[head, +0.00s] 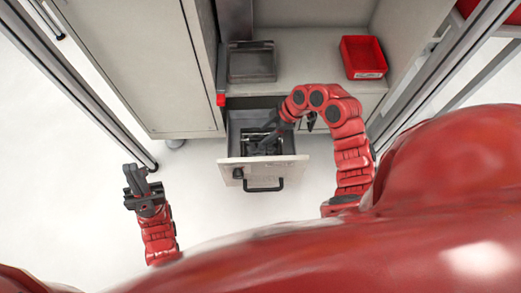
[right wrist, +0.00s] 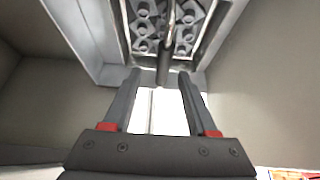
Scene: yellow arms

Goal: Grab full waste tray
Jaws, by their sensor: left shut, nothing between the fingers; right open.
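The waste tray, a metal tray filled with several grey machined pieces, shows at the top of the right wrist view (right wrist: 186,40). A bar-like handle (right wrist: 167,50) runs over its middle. In the head view the tray lies inside the open drawer (head: 288,160), partly covered by my right arm. My right gripper (right wrist: 160,74) is open, its fingers pointing at the tray with the handle's near end between their tips in the picture. I cannot tell whether they touch. In the head view my right gripper (head: 262,143) reaches down into the drawer. My left gripper (head: 133,178) is shut and empty, left of the drawer.
The drawer front carries a black handle (head: 264,187). On the counter above stand a grey tray-like fixture (head: 251,62) and a red bin (head: 363,57). A cabinet panel (head: 150,80) and metal frame posts flank the drawer. The floor around my left gripper is clear.

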